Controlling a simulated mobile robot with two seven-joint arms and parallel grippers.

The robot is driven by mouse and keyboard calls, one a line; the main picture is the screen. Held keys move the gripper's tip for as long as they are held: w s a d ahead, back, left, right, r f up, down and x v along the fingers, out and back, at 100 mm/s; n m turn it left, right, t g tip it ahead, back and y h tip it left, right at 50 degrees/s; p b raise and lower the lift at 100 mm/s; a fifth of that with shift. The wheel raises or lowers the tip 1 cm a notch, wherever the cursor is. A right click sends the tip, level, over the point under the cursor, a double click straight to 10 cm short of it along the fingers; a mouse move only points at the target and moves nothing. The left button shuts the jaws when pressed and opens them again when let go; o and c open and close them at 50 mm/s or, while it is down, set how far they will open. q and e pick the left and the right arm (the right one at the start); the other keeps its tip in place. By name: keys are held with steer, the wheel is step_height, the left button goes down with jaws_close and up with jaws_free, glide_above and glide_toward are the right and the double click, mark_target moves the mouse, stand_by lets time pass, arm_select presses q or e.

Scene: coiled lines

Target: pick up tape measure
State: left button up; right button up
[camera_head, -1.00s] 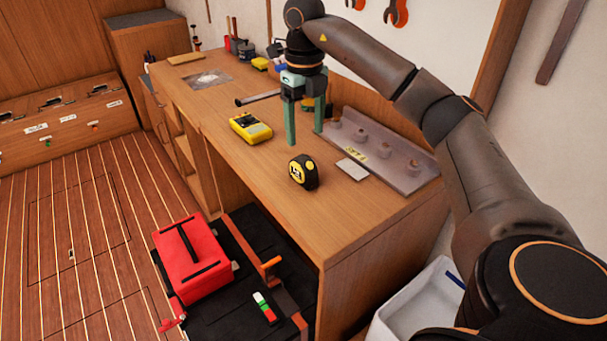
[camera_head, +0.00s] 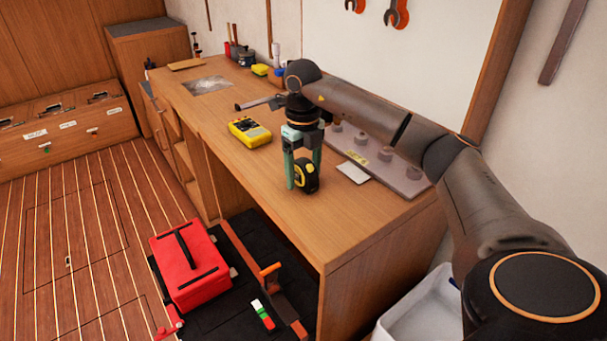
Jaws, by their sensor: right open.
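The tape measure (camera_head: 307,177), black and yellow, stands on the wooden workbench (camera_head: 345,215) near its front edge. My right gripper (camera_head: 303,182) points down at it with its teal fingers open. One finger is at the tape measure's left side and the other shows behind its upper right. I cannot tell whether either finger touches it. My left gripper is not in view.
A yellow meter (camera_head: 249,131) lies to the left of the gripper. A grey rack with round knobs (camera_head: 408,180) and a pale card (camera_head: 353,172) lie to the right. A red toolbox (camera_head: 190,265) sits below. The bench front is clear.

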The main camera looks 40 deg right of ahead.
jaws_close()
stand_by(0.5)
